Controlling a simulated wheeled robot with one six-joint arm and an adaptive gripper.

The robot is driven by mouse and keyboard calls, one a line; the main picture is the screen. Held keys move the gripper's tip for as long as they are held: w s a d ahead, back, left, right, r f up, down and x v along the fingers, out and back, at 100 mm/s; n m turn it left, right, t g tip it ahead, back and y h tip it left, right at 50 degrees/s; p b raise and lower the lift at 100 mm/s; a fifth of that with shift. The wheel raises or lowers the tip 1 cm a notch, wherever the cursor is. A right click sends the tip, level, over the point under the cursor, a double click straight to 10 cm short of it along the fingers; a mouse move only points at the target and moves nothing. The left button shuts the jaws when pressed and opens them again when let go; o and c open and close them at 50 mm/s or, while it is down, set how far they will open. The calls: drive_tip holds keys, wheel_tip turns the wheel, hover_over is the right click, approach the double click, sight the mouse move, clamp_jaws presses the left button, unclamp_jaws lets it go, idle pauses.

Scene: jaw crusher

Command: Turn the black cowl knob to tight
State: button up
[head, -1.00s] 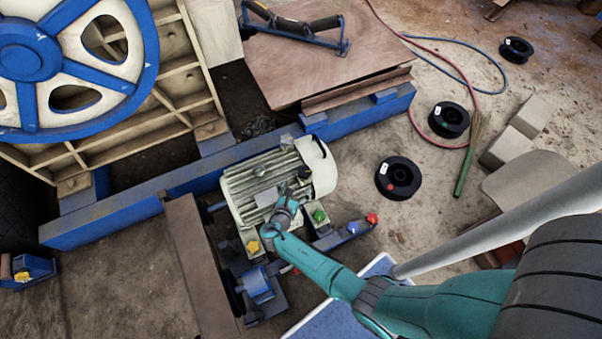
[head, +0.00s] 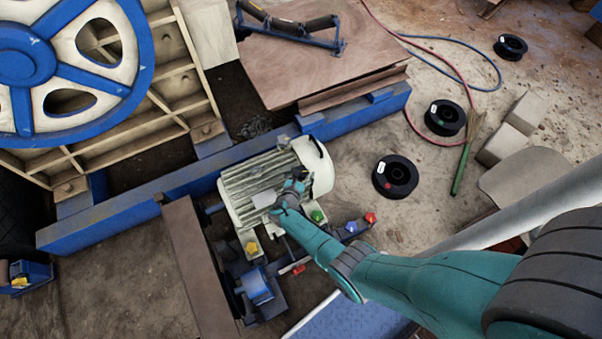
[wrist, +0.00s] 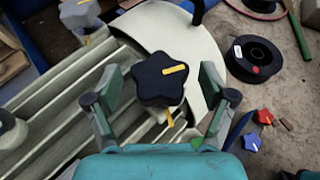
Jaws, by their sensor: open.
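The black cowl knob (wrist: 152,88) is a dark, star-shaped knob, seen from above in the wrist view. A yellow stripe on its top points to the right. A second yellow mark (wrist: 169,117) shows just below the knob's edge. My gripper (wrist: 161,74) is open, with one finger on each side of the knob and a visible gap on both sides. In the head view my gripper (head: 297,184) is over the ribbed, cream motor (head: 250,190), near its smooth end cowl (head: 317,165). The gripper and wrist hide the black knob there.
A grey knob (wrist: 79,15) stands on the motor's far side. Yellow (head: 252,248), green (head: 317,216), blue (head: 351,227) and red (head: 370,218) knobs stand near the motor. A black spool (head: 395,177) lies on the floor to the right. A blue beam (head: 150,205) runs behind the motor.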

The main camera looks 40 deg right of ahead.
drive_tip(key=c, duration=1.2)
drive_tip(key=shift+o, duration=0.2)
drive_tip(key=shift+w+m+g, duration=0.15)
drive_tip(key=shift+m+g, duration=0.15)
drive_tip(key=shift+m, duration=0.1)
drive_tip(key=shift+f+m+g+h, duration=0.15)
drive_tip(key=shift+m+g+h, duration=0.45)
drive_tip(key=shift+m+g, duration=0.6)
drive_tip(key=shift+g, duration=0.1)
drive_tip(key=shift+h, duration=0.3)
